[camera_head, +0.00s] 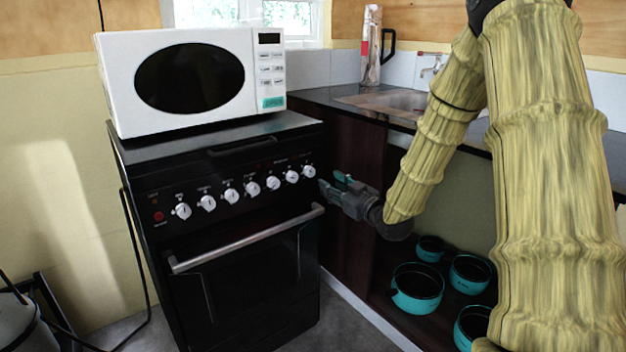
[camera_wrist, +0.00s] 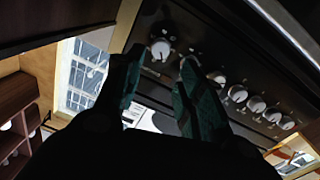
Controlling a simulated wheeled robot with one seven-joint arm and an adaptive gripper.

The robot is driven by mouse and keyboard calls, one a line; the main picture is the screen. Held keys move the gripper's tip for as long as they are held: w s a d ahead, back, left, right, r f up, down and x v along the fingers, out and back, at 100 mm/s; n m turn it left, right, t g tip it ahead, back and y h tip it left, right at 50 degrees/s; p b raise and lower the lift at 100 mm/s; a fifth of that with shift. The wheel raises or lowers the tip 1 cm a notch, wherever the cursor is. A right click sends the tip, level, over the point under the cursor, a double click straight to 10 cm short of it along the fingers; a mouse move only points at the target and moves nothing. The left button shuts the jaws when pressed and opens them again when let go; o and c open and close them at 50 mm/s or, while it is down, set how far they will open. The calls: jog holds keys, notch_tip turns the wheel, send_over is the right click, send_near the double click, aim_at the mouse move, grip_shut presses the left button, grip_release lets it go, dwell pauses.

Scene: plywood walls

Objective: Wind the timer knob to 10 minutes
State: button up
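The black stove (camera_head: 235,250) has a row of several white knobs on its front panel. The rightmost knob (camera_head: 308,171) is nearest my gripper (camera_head: 331,182). In the wrist view, one white knob (camera_wrist: 160,49) appears between the two teal fingertips of my gripper (camera_wrist: 160,62). The fingers are apart and empty, and no contact with the knob shows. The right finger seems to hide another knob. The other knobs (camera_wrist: 237,93) run off to the lower right. The panel labels are too small to read, so I cannot tell which knob is the timer.
A stove door handle (camera_head: 245,240) sticks out below the knobs. A white microwave (camera_head: 190,80) stands on the stove. A dark cabinet side (camera_head: 350,150) is close beside my gripper. Teal pots (camera_head: 417,288) sit on the low shelf at right.

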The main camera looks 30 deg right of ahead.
aim_at(312, 173)
jog(key=w+b, duration=0.2)
jog(key=w, duration=0.8)
jog(key=shift+w+a, duration=0.1)
jog(key=shift+a, duration=0.1)
jog(key=c, duration=0.8)
